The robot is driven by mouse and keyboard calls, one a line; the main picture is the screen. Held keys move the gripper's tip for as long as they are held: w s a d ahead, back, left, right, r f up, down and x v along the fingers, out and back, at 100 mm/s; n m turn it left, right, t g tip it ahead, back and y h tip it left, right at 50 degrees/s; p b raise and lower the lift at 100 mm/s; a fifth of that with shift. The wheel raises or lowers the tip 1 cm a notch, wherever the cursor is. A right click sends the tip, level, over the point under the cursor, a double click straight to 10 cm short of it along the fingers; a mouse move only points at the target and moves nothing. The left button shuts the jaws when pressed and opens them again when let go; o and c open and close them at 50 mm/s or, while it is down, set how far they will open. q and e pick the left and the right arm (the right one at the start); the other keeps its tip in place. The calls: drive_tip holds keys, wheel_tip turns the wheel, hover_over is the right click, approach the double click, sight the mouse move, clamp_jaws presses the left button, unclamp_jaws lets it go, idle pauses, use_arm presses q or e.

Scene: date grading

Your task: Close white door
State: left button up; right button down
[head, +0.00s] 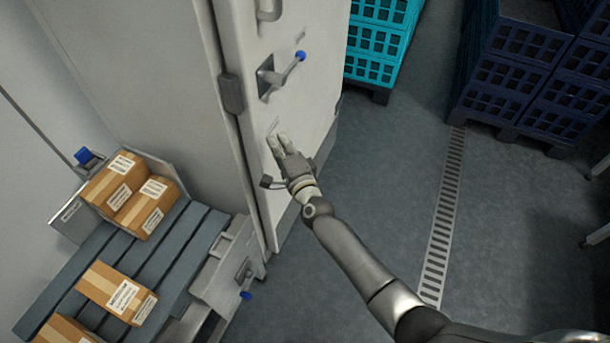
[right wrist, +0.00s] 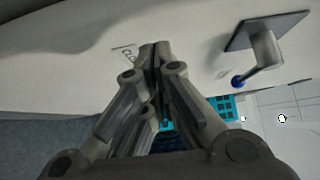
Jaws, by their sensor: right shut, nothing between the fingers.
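The white door (head: 318,98) stands in the upper middle of the head view. It carries a metal lever handle with a blue tip (head: 299,57) and a grey hinge-like block (head: 231,93) on its left edge. My right gripper (head: 276,140) is at the door's face, below the handle, with its fingers shut and empty. In the right wrist view the door (right wrist: 70,60) fills the upper part, and the closed fingertips (right wrist: 154,50) are at or very near its surface beside a small printed mark. The handle (right wrist: 262,50) shows to the right. My left gripper is not in view.
A roller conveyor (head: 175,255) with several cardboard boxes (head: 118,290) stands at the lower left. Teal crates (head: 375,42) and dark blue crates (head: 520,45) are stacked behind. Grey floor with a drain grate (head: 441,220) lies open to the door's right.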

drive_tip(key=v, duration=1)
drive_tip(key=s+d+f+n+g+h, duration=0.1)
drive_tip(key=s+d+f+n+g, duration=0.3)
drive_tip(key=f, duration=0.6)
drive_tip(key=s+d+f+n+g+h, duration=0.1)
drive_tip(key=s+d+f+n, duration=0.1)
drive_tip(key=s+f, duration=0.65)
drive_tip(key=s+d+f+n+g+h, duration=0.1)
drive_tip(key=s+d+f+n+g, duration=0.2)
drive_tip(key=f, duration=1)
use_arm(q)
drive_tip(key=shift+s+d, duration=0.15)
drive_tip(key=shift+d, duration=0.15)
use_arm(e)
drive_tip(key=s+d+f+n+g+h, duration=0.1)
drive_tip(key=s+d+f, duration=0.4)
drive_tip(key=s, duration=0.5)
drive_tip(key=s+d+f+n+g+h, duration=0.1)
drive_tip(key=s+d+f+n+g, duration=0.2)
drive_tip(key=s, duration=0.8)
drive_tip(key=s+d+f+n+g+h, duration=0.1)
drive_tip(key=s+d+f+n+g, duration=0.2)
drive_tip(key=s+d+f, duration=0.4)
drive_tip(key=s+f, duration=0.1)
drive_tip(key=s, duration=0.2)
drive_tip(key=shift+s+f+g+h, duration=0.2)
drive_tip(key=shift+g+h, duration=0.1)
drive_tip(key=shift+h, duration=0.1)
